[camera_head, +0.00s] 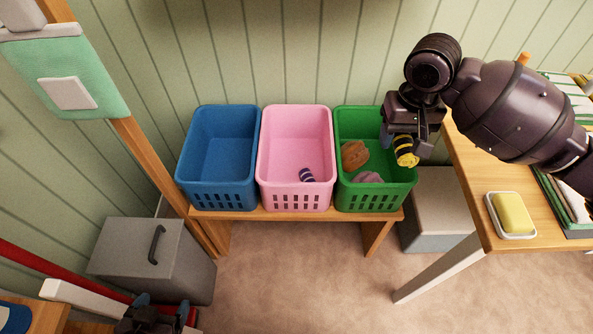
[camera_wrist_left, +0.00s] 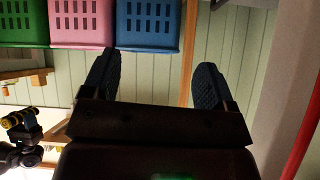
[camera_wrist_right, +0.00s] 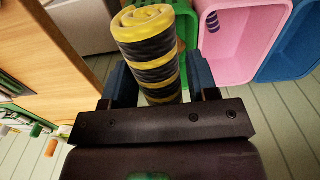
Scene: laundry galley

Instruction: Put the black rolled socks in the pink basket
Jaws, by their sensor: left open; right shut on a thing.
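Black rolled socks with yellow stripes (camera_head: 405,150) are held over the right side of the green basket. They also show upright between the fingers in the right wrist view (camera_wrist_right: 152,55). My right gripper (camera_head: 406,140) is shut on them. The pink basket (camera_head: 295,128) stands in the middle of three baskets, left of the held socks. A small navy and white striped roll (camera_head: 306,175) lies in it near the front. My left gripper (camera_head: 163,306) is open and empty at the lower left, apart from the baskets.
The green basket (camera_head: 372,199) holds a brown roll (camera_head: 355,154) and a mauve roll (camera_head: 367,178). The blue basket (camera_head: 218,145) looks empty. All three stand on a wooden bench (camera_head: 240,215). A table (camera_head: 470,190) with a yellow soap (camera_head: 513,213) is at right; a grey box (camera_head: 150,258) is at left.

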